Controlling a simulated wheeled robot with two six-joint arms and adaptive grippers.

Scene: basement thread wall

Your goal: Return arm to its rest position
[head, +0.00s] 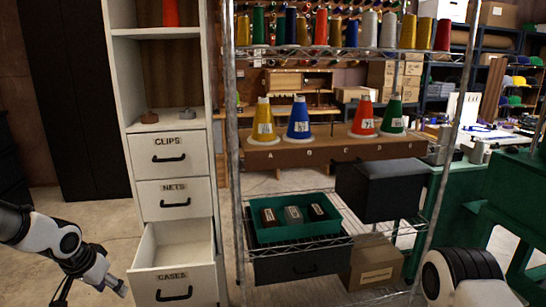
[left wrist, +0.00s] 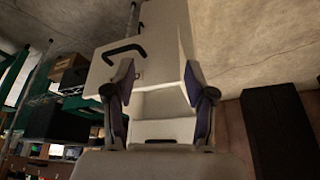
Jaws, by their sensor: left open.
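My left arm (head: 45,235) comes in from the left in the head view, angled down to the right. Its gripper (head: 118,287) is low, just left of the pulled-out CASES drawer (head: 175,283). In the left wrist view the gripper (left wrist: 158,75) has its two dark fingers spread with nothing held between them. The white drawer front with its black handle (left wrist: 125,49) shows beyond the fingers there, and the picture looks upside down. My right gripper is not in view; a white and black arm part of mine shows at the lower right.
The white cabinet (head: 133,150) has shut CLIPS (head: 168,158) and NETS (head: 175,202) drawers above the open one. A wire rack (head: 238,200) stands to its right with thread cones, a green tray (head: 262,233) and boxes. Bare floor lies left of the cabinet.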

